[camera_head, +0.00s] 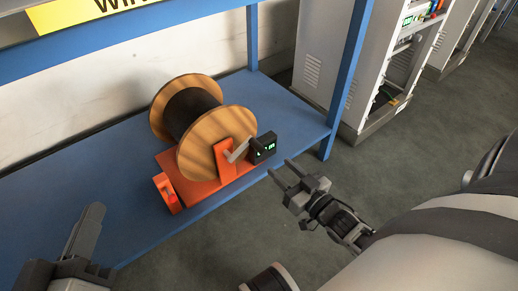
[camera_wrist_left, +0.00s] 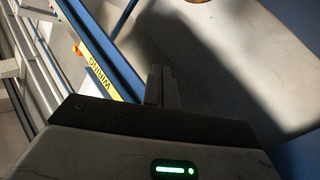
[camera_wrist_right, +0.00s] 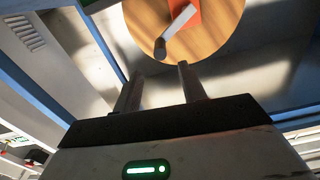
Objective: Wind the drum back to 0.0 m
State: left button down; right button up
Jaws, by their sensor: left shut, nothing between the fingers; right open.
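A wooden cable drum (camera_head: 203,148) wound with black cable (camera_head: 188,112) stands on an orange base (camera_head: 205,186) on the blue bench. A grey crank (camera_head: 238,152) sticks out from its near side. A black counter with green digits (camera_head: 263,147) sits right of the crank; the digits are too small to read. My right gripper (camera_head: 283,174) is open and empty, right of the counter near the bench edge. In the right wrist view the crank's handle end (camera_wrist_right: 160,48) shows just beyond the open fingers (camera_wrist_right: 160,85). My left gripper (camera_head: 92,220) is shut and empty at the lower left.
The blue bench (camera_head: 110,160) has clear surface left of the drum. A blue post (camera_head: 345,80) and grey cabinets (camera_head: 325,50) stand to the right.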

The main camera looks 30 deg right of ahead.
aim_at(262, 150)
jog(key=w+b, duration=0.1)
jog(key=w, duration=0.2)
jog(key=w+b, duration=0.1)
jog(key=w, duration=0.2)
jog(key=w+b, duration=0.1)
jog(key=w, duration=0.2)
jog(key=shift+w+a, duration=0.15)
jog(key=shift+a, duration=0.25)
pick_arm(q)
notch_tip(262, 150, up, 7)
jog(key=w+m+t+h, duration=0.1)
jog(key=m+t+h, duration=0.1)
jog(key=m+t, duration=0.2)
jog(key=shift+w+a+f+m+h, duration=0.2)
jog(key=shift+w+a+m+h, duration=0.2)
jog(key=shift+m, duration=0.2)
pick_arm(e)
jog(key=shift+w, duration=0.4)
grip_shut()
